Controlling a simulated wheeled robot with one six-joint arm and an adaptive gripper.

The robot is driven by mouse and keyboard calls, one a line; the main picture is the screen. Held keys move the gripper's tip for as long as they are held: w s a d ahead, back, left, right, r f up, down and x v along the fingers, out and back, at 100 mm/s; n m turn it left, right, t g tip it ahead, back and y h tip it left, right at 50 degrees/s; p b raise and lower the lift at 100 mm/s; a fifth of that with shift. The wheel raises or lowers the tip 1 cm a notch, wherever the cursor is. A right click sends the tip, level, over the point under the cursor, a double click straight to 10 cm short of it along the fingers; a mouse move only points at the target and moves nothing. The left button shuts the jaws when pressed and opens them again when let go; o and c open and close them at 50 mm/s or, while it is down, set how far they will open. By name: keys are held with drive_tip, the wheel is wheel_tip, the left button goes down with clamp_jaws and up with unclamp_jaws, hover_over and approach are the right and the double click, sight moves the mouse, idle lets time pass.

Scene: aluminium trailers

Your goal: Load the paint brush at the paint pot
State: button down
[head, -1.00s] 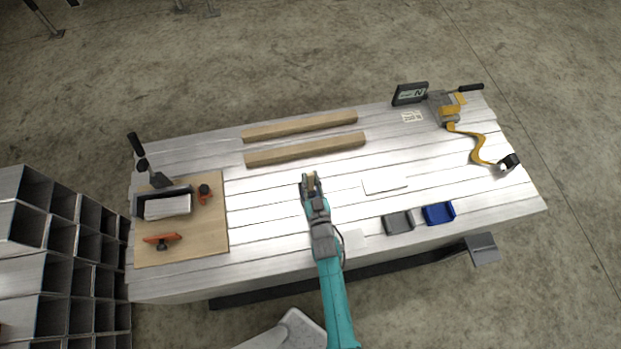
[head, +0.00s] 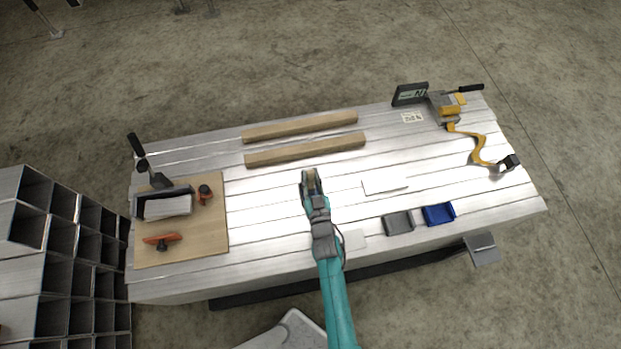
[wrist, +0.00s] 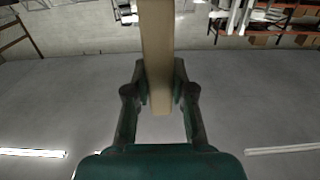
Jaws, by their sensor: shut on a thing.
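My gripper (head: 311,178) is over the middle of the silver slatted table (head: 280,215), its fingers pointing toward the far side. In the wrist view my gripper (wrist: 160,90) is shut on a long, flat, pale wooden piece (wrist: 157,45), which sits between both fingers and runs up out of the picture. In the head view only a small tan part of the piece shows between the fingers. I see no bristles on it, so I cannot tell whether it is the paint brush. I cannot make out a paint pot.
Two wooden bars (head: 305,150) lie behind my gripper. A white sheet (head: 385,184), a grey tray (head: 398,223) and a blue tray (head: 438,214) lie right.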

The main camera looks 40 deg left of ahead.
sight(311, 171)
drive_tip(key=shift+r, duration=2.45)
